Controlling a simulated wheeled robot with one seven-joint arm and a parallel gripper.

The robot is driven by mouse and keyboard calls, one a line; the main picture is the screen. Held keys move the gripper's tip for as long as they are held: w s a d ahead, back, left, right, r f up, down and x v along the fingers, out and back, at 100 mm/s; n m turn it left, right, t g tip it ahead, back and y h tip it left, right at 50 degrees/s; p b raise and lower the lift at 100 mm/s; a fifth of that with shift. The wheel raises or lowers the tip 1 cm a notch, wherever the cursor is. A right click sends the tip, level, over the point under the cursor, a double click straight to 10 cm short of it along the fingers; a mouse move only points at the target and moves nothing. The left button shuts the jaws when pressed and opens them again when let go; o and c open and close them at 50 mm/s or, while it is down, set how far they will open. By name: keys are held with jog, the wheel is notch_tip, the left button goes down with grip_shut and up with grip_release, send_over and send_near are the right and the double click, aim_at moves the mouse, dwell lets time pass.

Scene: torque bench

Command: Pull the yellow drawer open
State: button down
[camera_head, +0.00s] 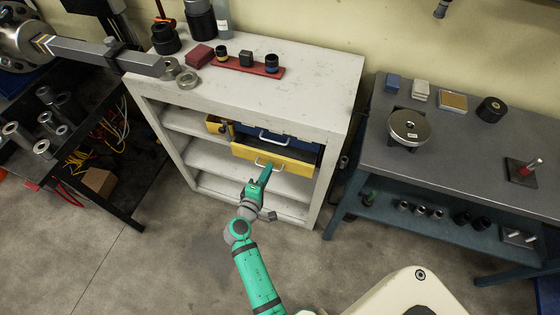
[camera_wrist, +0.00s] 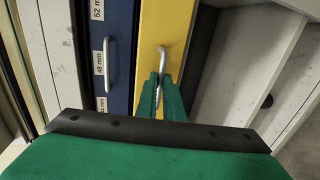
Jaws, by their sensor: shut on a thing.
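The yellow drawer (camera_head: 274,158) sits in the white cabinet under a blue drawer (camera_head: 268,138). Its front stands out from the cabinet, so it is partly open. My gripper (camera_head: 265,172) is shut on the drawer's metal handle (camera_head: 272,165). In the wrist view the yellow front (camera_wrist: 165,30) fills the middle, and my green fingertips (camera_wrist: 161,95) close around the lower part of the handle (camera_wrist: 162,62).
The white cabinet (camera_head: 335,85) has open shelves below. A grey bench (camera_head: 455,145) stands to the right and a dark cart (camera_head: 100,165) to the left. A small yellow piece (camera_head: 214,125) shows left of the drawers. Bare floor (camera_head: 160,260) lies in front.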

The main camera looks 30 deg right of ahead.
jog(key=a+f+v, duration=0.1)
jog(key=f+v, duration=0.1)
jog(key=v, duration=1.1)
jog(key=shift+f, duration=0.3)
jog(key=shift+w+a, duration=0.15)
jog(key=c, duration=1.9)
grip_release()
jog(key=shift+d, duration=0.2)
jog(key=v, duration=1.1)
jog(key=shift+d+f, duration=0.1)
jog(key=shift+f, duration=0.05)
